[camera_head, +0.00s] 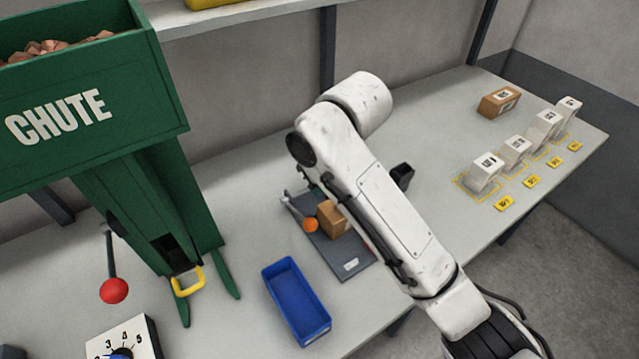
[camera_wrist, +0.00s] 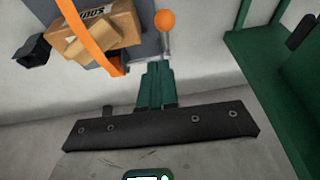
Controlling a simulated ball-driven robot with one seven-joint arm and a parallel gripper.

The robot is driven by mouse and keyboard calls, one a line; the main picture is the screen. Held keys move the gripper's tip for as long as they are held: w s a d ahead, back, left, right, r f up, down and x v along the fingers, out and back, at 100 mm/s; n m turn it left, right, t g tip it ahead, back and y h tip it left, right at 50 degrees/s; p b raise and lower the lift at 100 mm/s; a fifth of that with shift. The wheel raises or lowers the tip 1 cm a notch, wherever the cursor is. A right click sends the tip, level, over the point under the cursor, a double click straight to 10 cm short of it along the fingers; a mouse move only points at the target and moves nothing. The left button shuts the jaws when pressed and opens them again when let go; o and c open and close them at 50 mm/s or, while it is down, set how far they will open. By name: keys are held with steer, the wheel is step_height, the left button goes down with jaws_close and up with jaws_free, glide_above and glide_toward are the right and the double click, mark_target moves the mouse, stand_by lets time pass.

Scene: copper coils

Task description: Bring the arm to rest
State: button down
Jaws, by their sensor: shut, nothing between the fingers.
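My white arm (camera_head: 375,190) is bent above the bench in the head view, with its elbow high. My gripper is hidden behind the arm there. In the wrist view my gripper (camera_wrist: 159,68) shows as two green fingers side by side in front of a dark bar. They are shut and empty. Past the fingertips, the wrist view shows a brown box (camera_wrist: 105,30) with a printed label, an orange strip across it and an orange knob (camera_wrist: 165,20). The fingers look apart from these, though the height gap is hard to judge.
The brown box (camera_head: 332,218) and orange knob (camera_head: 310,225) are by a grey plate (camera_head: 352,262). A black block (camera_head: 402,176) is close behind the arm. A blue bin (camera_head: 297,300), green chute (camera_head: 90,100) and red-knobbed lever (camera_head: 114,290) stand left. White blocks (camera_head: 485,171) stand right.

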stand_by(0.7)
steer(key=s+d+f+m, duration=0.1)
steer(key=s+d+f, duration=0.3)
steer(key=s+f, duration=0.1)
steer(key=s+d+f+m, duration=0.2)
steer(key=s+d+f, duration=0.2)
steer(key=s+f, duration=0.1)
steer(key=s+d+f+m, duration=0.1)
steer(key=s+d+f, duration=0.3)
steer(key=s+f, duration=0.2)
steer(key=shift+s+d+f+m+y, duration=0.1)
steer(key=shift+s+d+m+y, duration=0.15)
steer(key=shift+d+m+y, duration=0.1)
steer(key=s+d+f+m+h, duration=0.1)
steer(key=s+d+f, duration=0.1)
steer(key=s+d, duration=0.5)
steer(key=s+d+f+m+g+h, duration=0.1)
steer(key=s+d+f+m+h, duration=0.1)
steer(key=s+d, duration=0.6)
steer(key=s, duration=0.4)
steer(key=shift+f+g, duration=0.3)
steer(key=shift+d+h, duration=0.1)
steer(key=shift+h, duration=0.15)
